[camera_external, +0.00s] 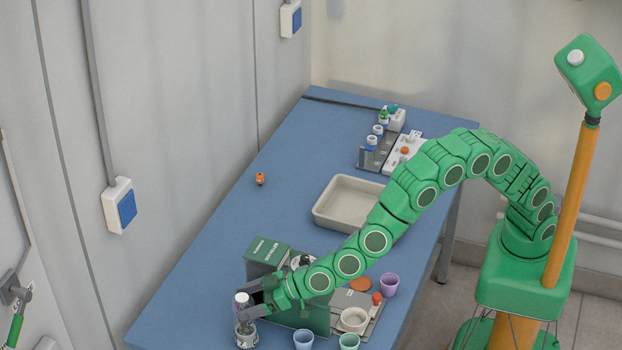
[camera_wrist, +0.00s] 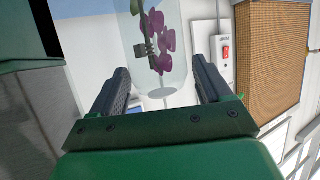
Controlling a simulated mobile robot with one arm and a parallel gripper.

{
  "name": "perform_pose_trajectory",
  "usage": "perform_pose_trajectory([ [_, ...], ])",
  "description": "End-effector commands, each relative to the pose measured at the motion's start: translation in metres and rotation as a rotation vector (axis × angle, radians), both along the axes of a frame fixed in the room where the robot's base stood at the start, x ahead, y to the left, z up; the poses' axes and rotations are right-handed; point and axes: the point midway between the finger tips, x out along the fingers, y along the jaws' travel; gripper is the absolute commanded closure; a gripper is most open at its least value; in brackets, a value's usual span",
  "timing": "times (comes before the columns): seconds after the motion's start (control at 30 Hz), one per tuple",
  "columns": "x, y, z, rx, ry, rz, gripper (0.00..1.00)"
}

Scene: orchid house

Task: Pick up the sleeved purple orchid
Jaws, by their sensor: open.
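The sleeved purple orchid (camera_wrist: 160,48) shows in the wrist view as purple flowers on a dark stem inside a clear sleeve. It is ahead of my gripper (camera_wrist: 158,76), in line with the gap between the two dark fingers. In the external view the sleeved orchid (camera_external: 243,308) stands upright in a pot near the blue table's front left end. My gripper (camera_external: 256,297) is open at the sleeve's upper part. I cannot tell whether the fingers touch the sleeve.
A green box (camera_external: 268,250) stands right behind my gripper. Cups, including a purple cup (camera_external: 389,285) and a blue cup (camera_external: 303,340), stand to the right. A pale tray (camera_external: 325,219) sits mid-table under my arm.

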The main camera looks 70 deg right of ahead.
Motion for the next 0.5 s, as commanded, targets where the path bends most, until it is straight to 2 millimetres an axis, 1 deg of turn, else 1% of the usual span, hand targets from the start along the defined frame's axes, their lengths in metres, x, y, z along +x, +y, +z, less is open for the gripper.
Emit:
perform_pose_trajectory([
  [0.07,-0.0001,-0.0001,-0.0001,0.0,0.0,0.0,0.24],
  [0.4,-0.0001,-0.0001,-0.0001,0.0,0.0,0.0,0.76],
  [0.5,-0.0001,-0.0001,-0.0001,0.0,0.0,0.0,0.89],
])
